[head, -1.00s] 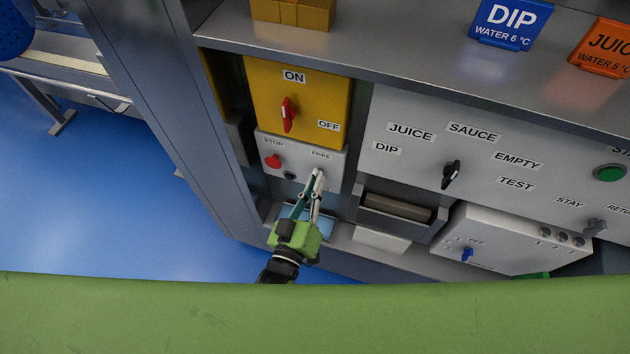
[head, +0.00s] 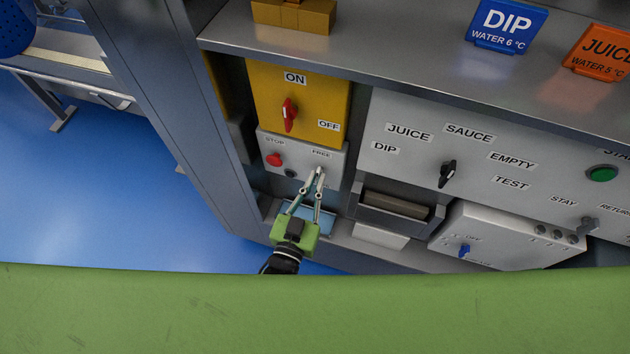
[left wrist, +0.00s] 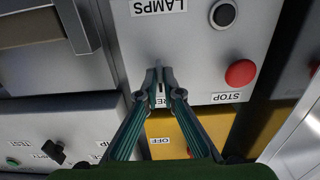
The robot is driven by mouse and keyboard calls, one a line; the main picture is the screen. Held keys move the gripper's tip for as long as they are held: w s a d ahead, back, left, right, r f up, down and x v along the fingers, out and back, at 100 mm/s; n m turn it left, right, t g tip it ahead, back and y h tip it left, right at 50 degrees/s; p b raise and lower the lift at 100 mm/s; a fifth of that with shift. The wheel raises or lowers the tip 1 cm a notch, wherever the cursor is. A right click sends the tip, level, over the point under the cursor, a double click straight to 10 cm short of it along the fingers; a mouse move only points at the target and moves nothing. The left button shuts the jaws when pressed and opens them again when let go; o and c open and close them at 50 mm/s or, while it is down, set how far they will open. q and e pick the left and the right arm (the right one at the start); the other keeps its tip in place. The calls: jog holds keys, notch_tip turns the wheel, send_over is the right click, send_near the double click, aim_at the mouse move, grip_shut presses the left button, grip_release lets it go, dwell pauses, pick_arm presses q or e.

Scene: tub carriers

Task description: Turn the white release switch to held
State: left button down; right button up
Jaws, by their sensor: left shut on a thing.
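The white release switch (left wrist: 158,64) is a small pale lever on the light grey panel (head: 302,164), by the FREE label. In the left wrist view the panel is upside down, and the fingertips partly cover the switch and label. My left gripper (head: 318,172) reaches up from below; it also shows in the left wrist view (left wrist: 158,76), its two fingertips closed around the switch. I cannot tell exactly which way the lever points. No held label is readable. My right gripper is not in view.
A red STOP button (head: 274,159) and a dark round button (head: 290,174) sit left of the switch. The yellow box (head: 260,90) with a red ON/OFF handle (head: 289,114) is directly above. A blue tray (head: 322,221) lies below. A black selector knob (head: 447,174) is to the right.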

pick_arm(q)
jog(key=shift+w+r, duration=0.1)
jog(key=shift+r, duration=0.1)
jog(key=c, duration=2.1)
grip_release()
jog(key=shift+f, duration=0.1)
jog(key=shift+f, duration=0.1)
jog(key=v, duration=1.2)
